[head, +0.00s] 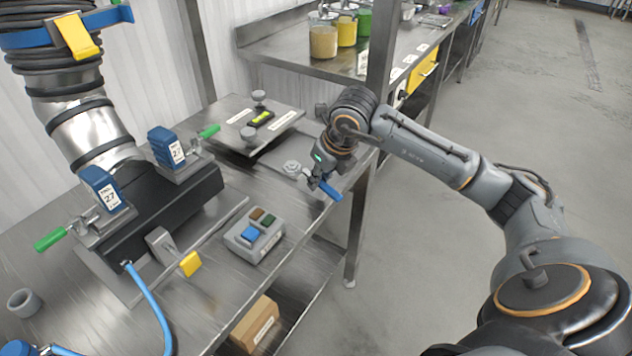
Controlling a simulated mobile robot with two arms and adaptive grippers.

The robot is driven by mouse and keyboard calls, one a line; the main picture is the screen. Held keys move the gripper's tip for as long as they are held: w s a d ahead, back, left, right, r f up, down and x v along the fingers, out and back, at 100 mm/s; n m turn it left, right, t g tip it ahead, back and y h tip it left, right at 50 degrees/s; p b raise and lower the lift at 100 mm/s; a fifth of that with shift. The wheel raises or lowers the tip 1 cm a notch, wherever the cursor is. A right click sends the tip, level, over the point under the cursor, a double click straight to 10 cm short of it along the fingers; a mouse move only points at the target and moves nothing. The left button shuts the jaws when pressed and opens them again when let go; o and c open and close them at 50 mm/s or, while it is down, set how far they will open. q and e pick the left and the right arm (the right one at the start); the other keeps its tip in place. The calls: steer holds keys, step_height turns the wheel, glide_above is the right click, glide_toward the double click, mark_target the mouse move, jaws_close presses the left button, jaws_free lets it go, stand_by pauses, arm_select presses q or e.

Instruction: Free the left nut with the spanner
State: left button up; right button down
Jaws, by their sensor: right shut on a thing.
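My right gripper (318,178) is shut on the spanner. The spanner's blue handle (331,190) sticks out to the lower right over the table's edge. A pale metal piece (292,167) to the left, in line with the handle, looks like the spanner's head; I cannot tell if it touches the table. A steel plate (283,118) behind it carries two round metal knobs or nuts, one at the back (259,97) and one at the front left (248,133). The gripper is right of and nearer than the plate. My left gripper is not in view.
A large duct (92,128) joins a black housing (150,215) with blue tagged clamps and green handles. A grey button box (254,236) stands nearer on the steel table. A metal post (381,60) rises behind my right arm. A grey ring (24,302) lies front left.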

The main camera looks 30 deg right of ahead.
steer(key=shift+d, duration=0.15)
steer(key=shift+w+d+n+b, duration=0.1)
steer(key=shift+d+n+b, duration=0.3)
steer(key=shift+n, duration=0.1)
steer(key=shift+d+n+y, duration=0.4)
steer(key=shift+n, duration=0.2)
steer(key=shift+w, duration=0.1)
